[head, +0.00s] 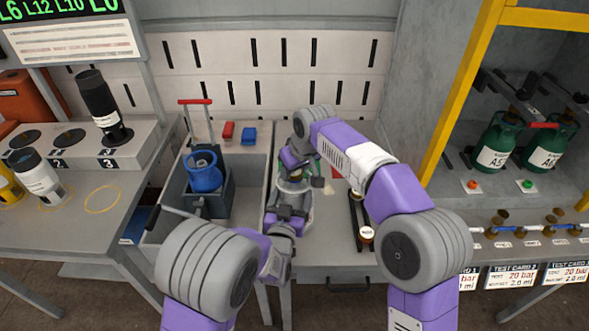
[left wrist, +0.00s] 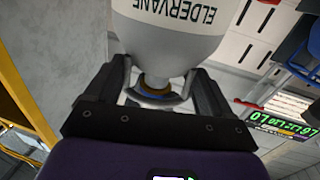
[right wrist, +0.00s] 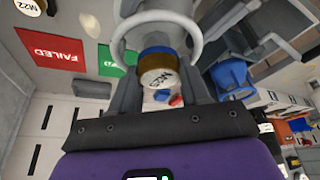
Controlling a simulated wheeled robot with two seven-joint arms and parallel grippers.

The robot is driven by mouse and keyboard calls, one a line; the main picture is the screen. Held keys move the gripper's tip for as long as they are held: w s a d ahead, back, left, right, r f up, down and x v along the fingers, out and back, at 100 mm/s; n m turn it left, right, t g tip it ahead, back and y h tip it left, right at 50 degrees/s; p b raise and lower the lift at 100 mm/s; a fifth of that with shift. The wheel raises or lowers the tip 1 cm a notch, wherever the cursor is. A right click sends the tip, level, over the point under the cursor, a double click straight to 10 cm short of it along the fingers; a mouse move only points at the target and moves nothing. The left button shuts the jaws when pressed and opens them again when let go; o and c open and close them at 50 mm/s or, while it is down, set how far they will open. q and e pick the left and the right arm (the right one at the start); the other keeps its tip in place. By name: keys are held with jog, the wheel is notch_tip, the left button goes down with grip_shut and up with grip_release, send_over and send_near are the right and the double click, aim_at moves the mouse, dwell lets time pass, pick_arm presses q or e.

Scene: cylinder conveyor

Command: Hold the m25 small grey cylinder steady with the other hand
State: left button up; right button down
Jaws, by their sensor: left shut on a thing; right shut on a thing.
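The small grey cylinder (head: 306,208) stands near the middle of the head view, partly hidden by my arms. Its pale body (left wrist: 172,35), lettered ELDERVANE, narrows to a neck with a brass and blue fitting in the left wrist view. My left gripper (head: 288,213) is shut on it from the near side, a finger on each side in its wrist view (left wrist: 155,88). A pale ring surrounds this fitting; exact finger contact is hidden.
A blue cylinder (head: 204,172) sits in a dark holder to the left. A red FAILED mat (right wrist: 50,50) and a green mat (right wrist: 118,62) lie nearby. A brass-capped item (head: 366,235) stands by dark rails at right. Green cylinders (head: 497,143) stand on the right shelf.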

pick_arm(q)
jog(key=shift+s+d+f, duration=0.1)
jog(key=shift+s+f, duration=0.05)
jog(key=shift+f, duration=0.15)
pick_arm(e)
jog(key=m, duration=0.2)
jog(key=m+h, duration=0.1)
jog(key=m, duration=0.1)
jog(key=shift+w+m+t+h, duration=0.1)
jog(key=shift+m+t+h, duration=0.2)
jog(key=shift+t, duration=0.1)
jog(key=m+h, duration=0.1)
jog(key=m, duration=0.2)
jog(key=shift+a+h, duration=0.1)
jog(key=shift+h, duration=0.2)
jog(key=shift+m+h, duration=0.5)
jog(key=shift+m, duration=1)
jog(key=m+h, duration=0.1)
jog(key=m, duration=0.1)
jog(key=m+g, duration=0.1)
jog(key=m, duration=0.2)
jog(key=shift+f+h, duration=0.1)
jog(key=shift+h, duration=0.3)
jog(key=shift+c, duration=2.3)
grip_release()
